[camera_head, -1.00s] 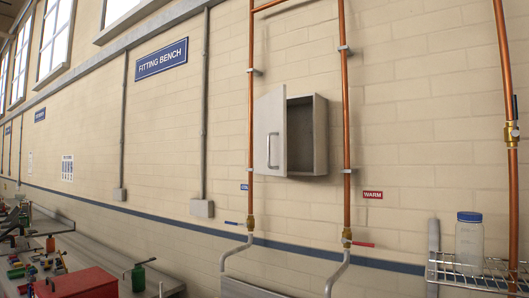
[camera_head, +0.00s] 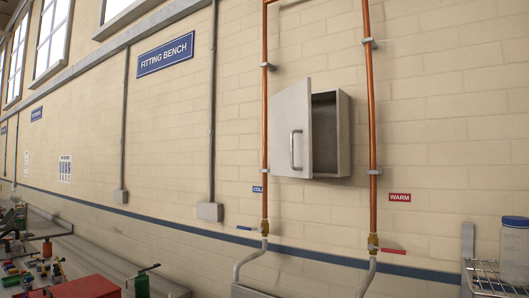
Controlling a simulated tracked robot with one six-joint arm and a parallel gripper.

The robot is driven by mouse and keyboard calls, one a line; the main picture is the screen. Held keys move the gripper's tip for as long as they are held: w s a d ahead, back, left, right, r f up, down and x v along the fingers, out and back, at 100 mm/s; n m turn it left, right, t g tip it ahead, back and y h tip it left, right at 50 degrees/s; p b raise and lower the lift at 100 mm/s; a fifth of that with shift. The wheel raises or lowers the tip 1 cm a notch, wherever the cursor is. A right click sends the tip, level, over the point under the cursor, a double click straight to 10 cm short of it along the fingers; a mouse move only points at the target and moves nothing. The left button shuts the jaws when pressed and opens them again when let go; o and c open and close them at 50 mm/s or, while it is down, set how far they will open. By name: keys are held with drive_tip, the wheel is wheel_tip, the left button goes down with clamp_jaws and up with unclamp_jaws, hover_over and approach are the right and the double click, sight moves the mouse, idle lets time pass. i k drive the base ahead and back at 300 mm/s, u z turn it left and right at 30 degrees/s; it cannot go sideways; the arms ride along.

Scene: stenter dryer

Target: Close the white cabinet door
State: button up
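The white cabinet (camera_head: 344,136) is fixed to the brick wall between two copper pipes, right of the picture's middle. Its door (camera_head: 290,124) stands open, swung out toward the left, with a grey upright bar handle (camera_head: 296,150) on its face. The dark inside of the cabinet shows in the gap to the right of the door. The part of the cabinet behind the door is hidden. My gripper is not in view.
Copper pipes run upright left (camera_head: 265,110) and right (camera_head: 371,110) of the cabinet, with a blue-handled and a red-handled valve (camera_head: 374,243) below. A wire shelf (camera_head: 484,275) with a clear bottle (camera_head: 514,250) is at lower right. A cluttered bench with a red box (camera_head: 85,288) is at lower left.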

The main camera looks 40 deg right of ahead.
sight(291, 117)
drive_tip(key=i, duration=1.3)
drive_tip(key=z, duration=0.05)
